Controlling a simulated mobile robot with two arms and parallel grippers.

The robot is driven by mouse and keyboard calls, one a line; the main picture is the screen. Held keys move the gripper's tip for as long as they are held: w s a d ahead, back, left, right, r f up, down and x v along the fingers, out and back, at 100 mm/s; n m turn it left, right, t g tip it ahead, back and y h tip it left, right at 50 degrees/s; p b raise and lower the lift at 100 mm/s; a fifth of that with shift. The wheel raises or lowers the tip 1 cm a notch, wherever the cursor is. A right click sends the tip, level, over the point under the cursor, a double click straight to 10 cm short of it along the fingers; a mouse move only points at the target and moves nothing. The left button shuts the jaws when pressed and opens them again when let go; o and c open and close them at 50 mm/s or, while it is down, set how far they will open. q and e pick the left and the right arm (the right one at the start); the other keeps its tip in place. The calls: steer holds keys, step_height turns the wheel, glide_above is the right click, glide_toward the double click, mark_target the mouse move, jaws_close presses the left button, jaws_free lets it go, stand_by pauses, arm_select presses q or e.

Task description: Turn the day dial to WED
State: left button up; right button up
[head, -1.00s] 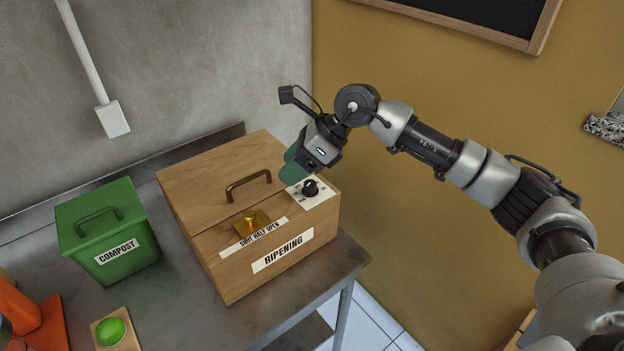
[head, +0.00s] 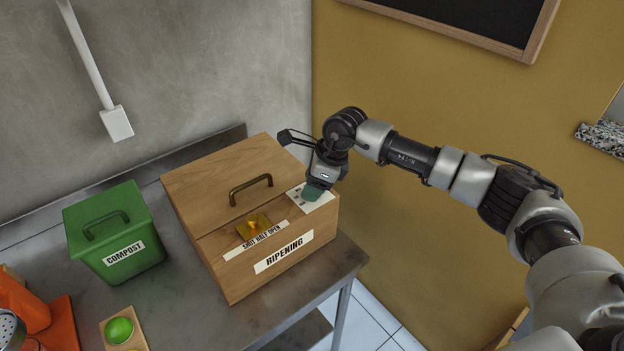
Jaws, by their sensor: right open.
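The day dial's white plate (head: 321,204) is on the right end of the wooden box labelled RIPENING. The black knob seen there earlier is now hidden behind my right gripper (head: 313,193). My right gripper is open, with its green fingers pointing down right over the plate. I cannot tell whether the fingers touch the knob or are around it. The day marks on the plate are too small to read, so the dial's setting does not show. My left gripper is not in view.
The wooden box (head: 214,180) has a brass handle and a brass piece on top. A green COMPOST bin (head: 112,237) stands to its left. A dark board hangs above.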

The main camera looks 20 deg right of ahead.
steer(key=shift+a+f, duration=0.1)
steer(key=shift+f, duration=0.2)
steer(key=c, duration=0.9)
